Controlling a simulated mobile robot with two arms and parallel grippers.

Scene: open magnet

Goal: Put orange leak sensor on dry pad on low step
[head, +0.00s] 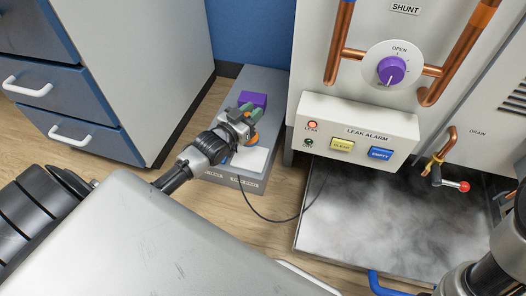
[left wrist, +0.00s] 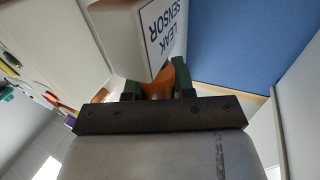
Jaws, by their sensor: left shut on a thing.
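My left gripper (head: 246,118) reaches over the low grey step (head: 262,82) with its green fingers shut on the orange leak sensor (head: 254,139). The left wrist view shows the orange part (left wrist: 172,82) between the green fingertips. A pale block lettered LEAK SENSOR (left wrist: 135,35) shows just beyond it; I cannot tell how the two join. The white dry pad (head: 250,159) lies on the step's near part, just below the sensor in the head view. My gripper and wrist partly hide the pad, and contact between sensor and pad cannot be made out. My right gripper is out of view.
A purple block (head: 253,99) stands on the step behind the gripper. A dark cable (head: 272,218) loops over the floor from the step towards the machine. A drawer cabinet (head: 150,70) stands left, the leak alarm panel (head: 358,130) right, above a wet-looking metal tray (head: 370,228).

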